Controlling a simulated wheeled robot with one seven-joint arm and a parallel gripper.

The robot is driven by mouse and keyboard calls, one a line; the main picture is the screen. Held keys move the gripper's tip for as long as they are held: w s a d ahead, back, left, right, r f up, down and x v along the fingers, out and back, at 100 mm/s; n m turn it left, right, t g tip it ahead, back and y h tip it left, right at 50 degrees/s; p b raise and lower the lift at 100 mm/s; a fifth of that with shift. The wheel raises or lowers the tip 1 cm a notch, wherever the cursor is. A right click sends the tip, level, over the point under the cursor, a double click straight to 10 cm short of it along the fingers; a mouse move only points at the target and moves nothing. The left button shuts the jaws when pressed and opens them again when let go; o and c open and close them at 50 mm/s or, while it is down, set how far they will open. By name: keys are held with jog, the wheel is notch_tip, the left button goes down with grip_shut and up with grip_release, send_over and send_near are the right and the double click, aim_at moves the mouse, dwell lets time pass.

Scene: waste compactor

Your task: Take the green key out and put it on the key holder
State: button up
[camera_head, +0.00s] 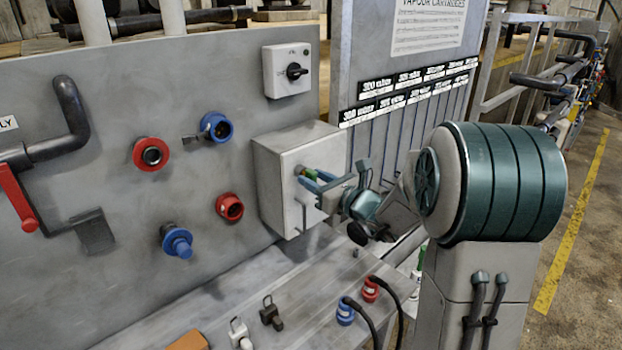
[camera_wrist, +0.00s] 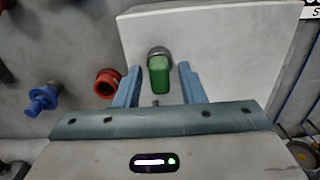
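The green key (camera_wrist: 160,75) sits in a round metal lock on the front of a light grey box (camera_head: 272,190). In the head view only a bit of the key's green (camera_head: 307,172) shows by the fingers. My gripper (camera_wrist: 158,86) is open in front of the box, one blue-grey finger on each side of the key, with visible gaps. In the head view my gripper (camera_head: 318,181) comes in from the right. A thin metal piece (camera_head: 303,215) stands out from the box below the key. I cannot tell whether it is the key holder.
Red and blue couplings (camera_head: 152,154) stick out of the grey panel left of the box. A rotary switch (camera_head: 288,71) is above it. A ledge below holds a dark clip (camera_head: 271,313) and capped hoses (camera_head: 370,289). A label board (camera_head: 405,90) stands right of the box.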

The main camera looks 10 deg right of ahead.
grip_shut()
jog(key=shift+s+d, duration=0.3)
jog(key=shift+s, duration=0.2)
dwell(0.8)
jog(key=shift+b+v, duration=0.55)
jog(key=shift+v, duration=1.85)
